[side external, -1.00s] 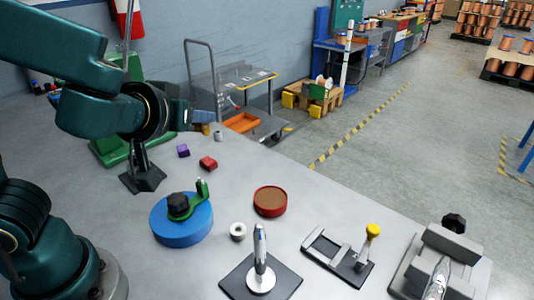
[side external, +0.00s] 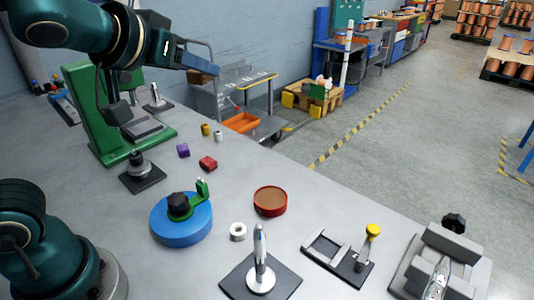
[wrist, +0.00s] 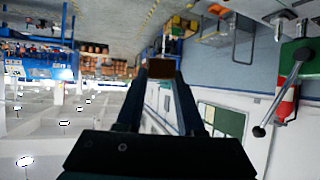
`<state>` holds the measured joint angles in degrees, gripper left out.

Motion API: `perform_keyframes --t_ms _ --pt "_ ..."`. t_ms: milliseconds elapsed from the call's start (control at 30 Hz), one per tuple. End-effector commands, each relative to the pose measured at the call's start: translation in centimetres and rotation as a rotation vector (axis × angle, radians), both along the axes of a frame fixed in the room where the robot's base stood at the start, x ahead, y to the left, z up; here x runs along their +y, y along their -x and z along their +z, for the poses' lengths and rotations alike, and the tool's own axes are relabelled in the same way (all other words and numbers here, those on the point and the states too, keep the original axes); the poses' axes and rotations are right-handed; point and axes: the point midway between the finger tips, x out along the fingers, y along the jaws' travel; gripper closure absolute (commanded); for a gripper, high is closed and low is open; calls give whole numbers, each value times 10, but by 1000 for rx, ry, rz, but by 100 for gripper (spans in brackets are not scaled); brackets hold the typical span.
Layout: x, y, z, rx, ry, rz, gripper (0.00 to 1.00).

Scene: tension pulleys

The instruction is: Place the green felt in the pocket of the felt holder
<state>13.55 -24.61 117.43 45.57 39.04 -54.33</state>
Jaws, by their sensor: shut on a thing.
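My gripper (side external: 200,64) is raised at the upper left in the side view, pointing right, well above the table. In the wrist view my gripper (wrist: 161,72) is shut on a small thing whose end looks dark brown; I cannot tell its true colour. No clearly green felt shows. A purple block (side external: 183,150) and a red block (side external: 208,163) lie loose on the table. I cannot tell for certain which fixture is the felt holder; a low grey frame (side external: 322,243) with a yellow-knobbed post stands at the front right, far from my gripper.
A blue disc (side external: 180,236) with a black knob, a red round dish (side external: 270,201), a white ring (side external: 238,232), and a chrome-posted stand (side external: 260,278) occupy the table. A green press-like frame (side external: 92,115) stands at the back left. A grey clamp fixture (side external: 445,262) is at the right.

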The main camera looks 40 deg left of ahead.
Motion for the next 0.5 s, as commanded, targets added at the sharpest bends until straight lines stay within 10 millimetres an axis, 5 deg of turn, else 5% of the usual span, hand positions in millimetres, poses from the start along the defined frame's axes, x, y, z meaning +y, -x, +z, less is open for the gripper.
perform_keyframes --t_ms 233,500 --pt "0 0 37 -4 3 0 100" --pt "62 -8 37 18 3 243 100"
